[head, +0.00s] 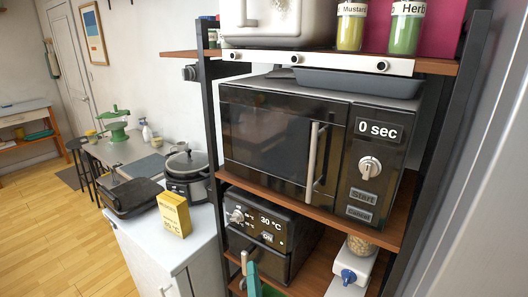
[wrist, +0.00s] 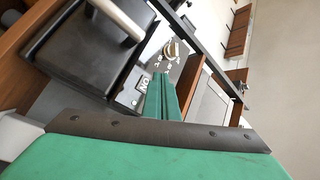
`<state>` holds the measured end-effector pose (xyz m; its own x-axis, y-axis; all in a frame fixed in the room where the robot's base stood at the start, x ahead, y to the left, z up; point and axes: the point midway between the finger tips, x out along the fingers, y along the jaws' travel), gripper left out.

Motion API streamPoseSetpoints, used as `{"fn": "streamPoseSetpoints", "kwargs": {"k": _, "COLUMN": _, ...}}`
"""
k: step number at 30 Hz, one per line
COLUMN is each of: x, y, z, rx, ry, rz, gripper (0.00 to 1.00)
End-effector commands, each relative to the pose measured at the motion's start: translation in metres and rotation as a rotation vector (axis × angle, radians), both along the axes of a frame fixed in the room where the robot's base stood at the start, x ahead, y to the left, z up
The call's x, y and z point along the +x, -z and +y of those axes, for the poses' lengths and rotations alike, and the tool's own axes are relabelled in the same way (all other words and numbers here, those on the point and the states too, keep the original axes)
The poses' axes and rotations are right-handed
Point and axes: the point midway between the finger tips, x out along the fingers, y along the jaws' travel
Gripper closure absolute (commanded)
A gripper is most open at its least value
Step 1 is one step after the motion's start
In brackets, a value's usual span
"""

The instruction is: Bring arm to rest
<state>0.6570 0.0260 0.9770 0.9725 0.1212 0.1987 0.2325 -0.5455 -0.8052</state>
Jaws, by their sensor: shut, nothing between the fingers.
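My gripper (wrist: 160,82) has green fingers pressed together, with nothing between them. In the head view it shows at the bottom edge as a green shape (head: 252,276), in front of the small black oven (head: 270,265). The rest of my arm is out of the head view. The wrist view is tilted and shows the fingertips close to a dark front panel with a dial (wrist: 171,48) and an "ON" label (wrist: 143,84). A pale handle (wrist: 118,18) on a dark door lies to the left of the fingers. Whether the fingers touch the panel I cannot tell.
A black microwave (head: 270,135) reading "0 sec" stands on the shelf above, its door shut. A white counter (head: 175,250) at left bears a yellow box (head: 174,214), a pot (head: 188,165) and a black grill (head: 130,197).

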Motion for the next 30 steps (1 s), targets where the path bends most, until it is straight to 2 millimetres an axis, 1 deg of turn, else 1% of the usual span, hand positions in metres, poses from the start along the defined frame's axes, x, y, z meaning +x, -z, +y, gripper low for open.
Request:
{"fn": "streamPoseSetpoints", "kwargs": {"k": 1, "x": -0.015, "y": 0.017, "z": -0.002, "rx": -0.026, "ry": 0.014, "rz": 0.021, "gripper": 1.0}}
{"fn": "streamPoseSetpoints", "kwargs": {"k": 5, "x": -0.056, "y": 0.051, "z": -0.009, "rx": -0.114, "ry": 0.054, "rz": 0.059, "gripper": 1.0}}
{"fn": "streamPoseSetpoints", "kwargs": {"k": 6, "x": -0.069, "y": 0.059, "z": -0.012, "rx": -0.143, "ry": 0.067, "rz": 0.07, "gripper": 1.0}}
{"fn": "streamPoseSetpoints", "kwargs": {"k": 8, "x": -0.089, "y": 0.072, "z": -0.014, "rx": -0.186, "ry": 0.081, "rz": 0.089, "gripper": 1.0}}
{"fn": "streamPoseSetpoints", "kwargs": {"k": 9, "x": -0.102, "y": 0.08, "z": -0.016, "rx": -0.215, "ry": 0.092, "rz": 0.099, "gripper": 1.0}}
{"fn": "streamPoseSetpoints", "kwargs": {"k": 11, "x": -0.122, "y": 0.091, "z": -0.018, "rx": -0.259, "ry": 0.104, "rz": 0.117, "gripper": 1.0}}
{"fn": "streamPoseSetpoints", "kwargs": {"k": 15, "x": -0.17, "y": 0.111, "z": -0.022, "rx": -0.36, "ry": 0.127, "rz": 0.155, "gripper": 1.0}}
{"fn": "streamPoseSetpoints", "kwargs": {"k": 20, "x": -0.225, "y": 0.126, "z": -0.026, "rx": -0.481, "ry": 0.144, "rz": 0.2, "gripper": 1.0}}
{"fn": "streamPoseSetpoints", "kwargs": {"k": 21, "x": -0.238, "y": 0.128, "z": -0.027, "rx": -0.512, "ry": 0.148, "rz": 0.209, "gripper": 1.0}}
{"fn": "streamPoseSetpoints", "kwargs": {"k": 23, "x": -0.258, "y": 0.132, "z": -0.028, "rx": -0.557, "ry": 0.15, "rz": 0.226, "gripper": 1.0}}
{"fn": "streamPoseSetpoints", "kwargs": {"k": 24, "x": -0.271, "y": 0.133, "z": -0.029, "rx": -0.588, "ry": 0.151, "rz": 0.234, "gripper": 1.0}}
{"fn": "streamPoseSetpoints", "kwargs": {"k": 26, "x": -0.291, "y": 0.134, "z": -0.029, "rx": -0.633, "ry": 0.15, "rz": 0.251, "gripper": 1.0}}
{"fn": "streamPoseSetpoints", "kwargs": {"k": 30, "x": -0.334, "y": 0.132, "z": -0.03, "rx": -0.737, "ry": 0.145, "rz": 0.282, "gripper": 1.0}}
